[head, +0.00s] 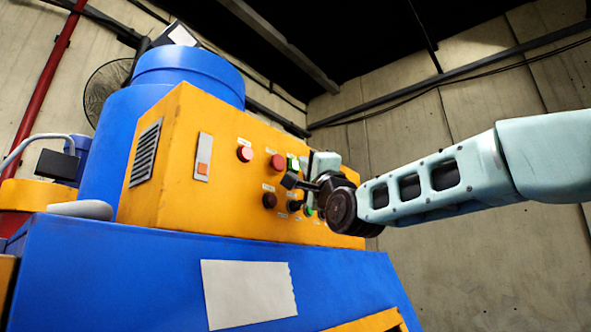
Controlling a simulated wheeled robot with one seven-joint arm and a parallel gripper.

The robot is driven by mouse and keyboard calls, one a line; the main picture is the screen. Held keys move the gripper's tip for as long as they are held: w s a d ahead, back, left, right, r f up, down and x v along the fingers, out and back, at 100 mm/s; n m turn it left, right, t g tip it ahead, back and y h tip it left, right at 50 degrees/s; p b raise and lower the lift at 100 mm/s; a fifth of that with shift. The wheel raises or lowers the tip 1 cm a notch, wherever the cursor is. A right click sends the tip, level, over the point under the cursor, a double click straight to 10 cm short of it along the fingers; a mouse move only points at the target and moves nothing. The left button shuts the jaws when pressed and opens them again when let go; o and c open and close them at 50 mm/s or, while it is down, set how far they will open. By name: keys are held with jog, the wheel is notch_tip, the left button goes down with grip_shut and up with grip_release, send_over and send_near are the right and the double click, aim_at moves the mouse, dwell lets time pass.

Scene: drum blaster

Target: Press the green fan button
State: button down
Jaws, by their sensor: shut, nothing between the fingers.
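The yellow control panel (220,205) carries several buttons with small labels too small to read. A round green button (308,211) shows lower down, partly hidden by my gripper. I cannot tell which green one is the fan button. My gripper (290,182) is shut and empty, its tips in front of the panel between the two green buttons. I cannot tell whether it touches the panel. The panel's right part is hidden behind my wrist.
Red buttons (277,161) and an orange switch (203,169) sit left of my gripper. The blue machine base (130,270) with a white paper sheet (248,292) lies below. A blue drum (190,66) stands behind. Open space lies right of the panel, before the concrete wall.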

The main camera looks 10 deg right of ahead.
jog(key=shift+s+d, duration=0.2)
jog(key=shift+s, duration=0.05)
jog(key=s+d+b, duration=0.1)
jog(key=s+b, duration=0.1)
jog(key=s+d+b, duration=0.2)
dwell(0.6)
dwell(0.8)
